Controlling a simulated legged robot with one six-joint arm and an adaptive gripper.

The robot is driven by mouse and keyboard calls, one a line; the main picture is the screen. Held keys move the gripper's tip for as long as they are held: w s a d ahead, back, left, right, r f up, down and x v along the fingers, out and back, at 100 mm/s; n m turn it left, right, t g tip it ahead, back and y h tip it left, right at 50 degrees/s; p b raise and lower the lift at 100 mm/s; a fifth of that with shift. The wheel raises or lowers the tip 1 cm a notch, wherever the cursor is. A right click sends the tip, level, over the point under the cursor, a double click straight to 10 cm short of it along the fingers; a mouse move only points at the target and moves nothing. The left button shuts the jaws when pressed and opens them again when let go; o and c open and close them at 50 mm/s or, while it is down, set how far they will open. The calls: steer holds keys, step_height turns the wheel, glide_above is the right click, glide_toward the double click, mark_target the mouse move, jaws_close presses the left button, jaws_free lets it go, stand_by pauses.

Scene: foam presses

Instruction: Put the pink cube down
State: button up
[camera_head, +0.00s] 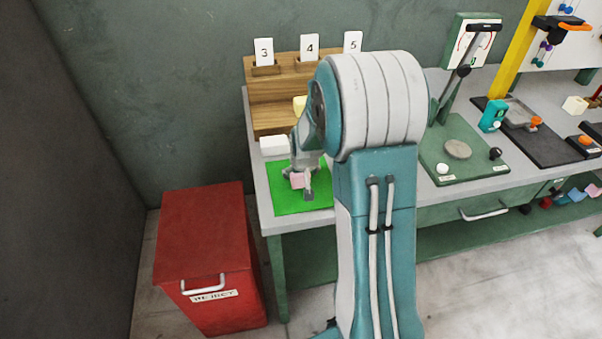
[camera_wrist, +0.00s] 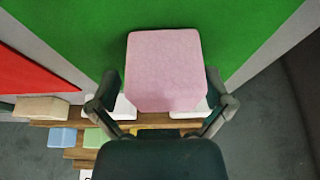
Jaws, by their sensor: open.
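The pink cube (camera_head: 297,181) is at the green mat (camera_head: 283,205) on the near left end of the workbench. In the wrist view the pink cube (camera_wrist: 164,70) sits between the two fingers of my gripper (camera_wrist: 161,88), over the green mat (camera_wrist: 240,30). My gripper (camera_head: 302,182) points down at the mat in the head view, and its jaws are open around the cube. The cube looks level and appears to rest on the mat, but its underside is hidden. My arm and gripper hide part of the mat.
A wooden stepped rack (camera_head: 270,115) with cards 3, 4 and 5 stands behind the mat. A white block (camera_head: 274,145) lies between them. A red REJECT bin (camera_head: 203,250) stands left of the bench. A green press (camera_head: 465,150) is to the right.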

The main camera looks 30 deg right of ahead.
steer(key=v, duration=1.2)
steer(key=s+a+r+n, duration=0.1)
steer(key=s+a+r, duration=0.2)
steer(key=s, duration=0.4)
steer(key=s+a+r+n, duration=0.1)
steer(key=s+a+r, duration=0.3)
steer(key=s+a, duration=0.2)
steer(key=s+a+r+n+t+y, duration=0.1)
steer(key=s+a+r, duration=0.2)
steer(key=s, duration=0.5)
steer(key=shift+s+a+r, duration=0.2)
steer(key=shift+s+a, duration=0.05)
steer(key=shift+a, duration=0.55)
steer(key=shift+c, duration=0.3)
